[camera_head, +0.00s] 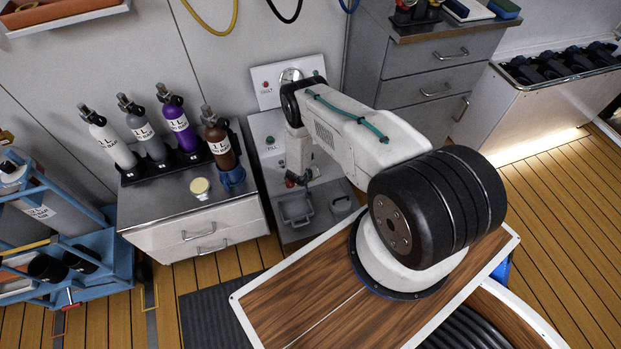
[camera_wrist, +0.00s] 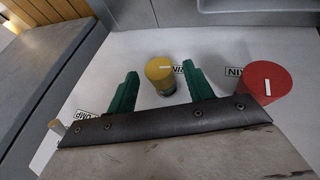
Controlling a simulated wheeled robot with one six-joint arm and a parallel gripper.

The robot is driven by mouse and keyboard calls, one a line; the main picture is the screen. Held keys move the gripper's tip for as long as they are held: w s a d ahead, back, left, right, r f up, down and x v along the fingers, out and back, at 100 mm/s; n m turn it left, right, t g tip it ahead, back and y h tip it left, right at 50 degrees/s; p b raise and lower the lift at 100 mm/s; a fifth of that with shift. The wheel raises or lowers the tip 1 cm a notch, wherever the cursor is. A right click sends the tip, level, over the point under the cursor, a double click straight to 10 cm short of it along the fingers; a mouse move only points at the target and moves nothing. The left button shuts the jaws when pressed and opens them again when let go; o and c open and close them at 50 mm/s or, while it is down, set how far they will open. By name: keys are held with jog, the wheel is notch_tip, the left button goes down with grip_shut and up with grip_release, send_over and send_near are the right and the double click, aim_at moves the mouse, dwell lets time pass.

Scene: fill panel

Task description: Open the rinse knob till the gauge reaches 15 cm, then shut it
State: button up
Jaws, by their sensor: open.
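My gripper (camera_wrist: 164,74) is open, its two green fingers apart on either side of a yellow knob (camera_wrist: 160,70) in the wrist view. I cannot tell whether the fingers touch it. A red knob (camera_wrist: 268,82) stands to the right, outside the fingers. In the head view my gripper (camera_head: 300,178) is low over the grey panel unit (camera_head: 268,135). A round dial (camera_head: 290,75) on the upright backplate is partly hidden by my arm; its reading is not legible.
A grey basin (camera_head: 296,209) lies below the gripper. To the left, a cabinet (camera_head: 195,227) carries several bottles in a black rack and a pale yellow round item (camera_head: 200,186). A drawer unit (camera_head: 440,75) stands to the right. A tan peg (camera_wrist: 57,127) shows at the wrist view's lower left.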

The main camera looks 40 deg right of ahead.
jog(key=v, duration=0.7)
jog(key=shift+r, duration=0.2)
jog(key=shift+a, duration=0.1)
